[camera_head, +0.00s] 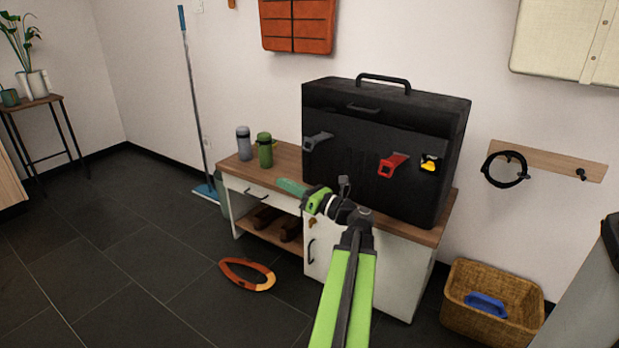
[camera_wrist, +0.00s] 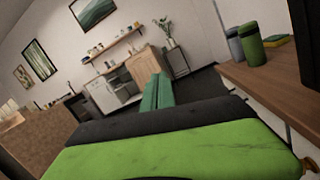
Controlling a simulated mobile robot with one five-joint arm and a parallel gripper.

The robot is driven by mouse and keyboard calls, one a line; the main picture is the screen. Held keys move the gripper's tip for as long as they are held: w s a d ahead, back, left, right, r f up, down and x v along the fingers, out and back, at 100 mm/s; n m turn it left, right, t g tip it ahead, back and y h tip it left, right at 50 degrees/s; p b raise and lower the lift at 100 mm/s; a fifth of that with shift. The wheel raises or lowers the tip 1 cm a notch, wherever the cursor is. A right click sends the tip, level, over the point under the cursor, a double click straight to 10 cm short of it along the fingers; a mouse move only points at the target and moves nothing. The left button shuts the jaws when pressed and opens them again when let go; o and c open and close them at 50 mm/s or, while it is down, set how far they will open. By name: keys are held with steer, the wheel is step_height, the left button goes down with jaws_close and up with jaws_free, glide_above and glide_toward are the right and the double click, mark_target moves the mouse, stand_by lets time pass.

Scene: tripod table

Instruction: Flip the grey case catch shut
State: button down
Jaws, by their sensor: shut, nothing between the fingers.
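A black case (camera_head: 375,150) stands upright on a wood-topped cabinet (camera_head: 285,160). On its front are a grey catch (camera_head: 318,140) at the left, a red catch (camera_head: 391,165) and a yellow catch (camera_head: 429,164) to the right. The grey catch sticks out at a slant from the case face. My gripper (camera_head: 291,187) is shut and empty, with green fingers pointing left, below the grey catch and in front of the cabinet top's edge. In the wrist view my gripper (camera_wrist: 157,95) points into the room, and the grey catch is not seen there.
A grey bottle (camera_head: 244,143) and a green bottle (camera_head: 265,150) stand left of the case; they also show in the wrist view. An orange ring-shaped item (camera_head: 232,275) lies on the floor. A wicker basket (camera_head: 480,270) stands at the right. The floor at left is clear.

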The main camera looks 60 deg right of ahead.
mark_target(317, 141)
steer(key=s+d+f+m+h+b, duration=0.2)
steer(key=s+d+h, duration=0.2)
steer(key=s+d, duration=0.3)
steer(key=s, duration=0.5)
steer(key=shift+d+m+h, duration=0.2)
steer(key=shift+m+h, duration=0.1)
steer(key=shift+m, duration=0.1)
steer(key=w+d+r+p, duration=0.3)
steer(key=w+r+p, duration=0.3)
steer(key=w, duration=0.3)
steer(key=shift+w, duration=0.2)
steer(key=shift+w+a+r, duration=0.1)
steer(key=shift+a, duration=0.05)
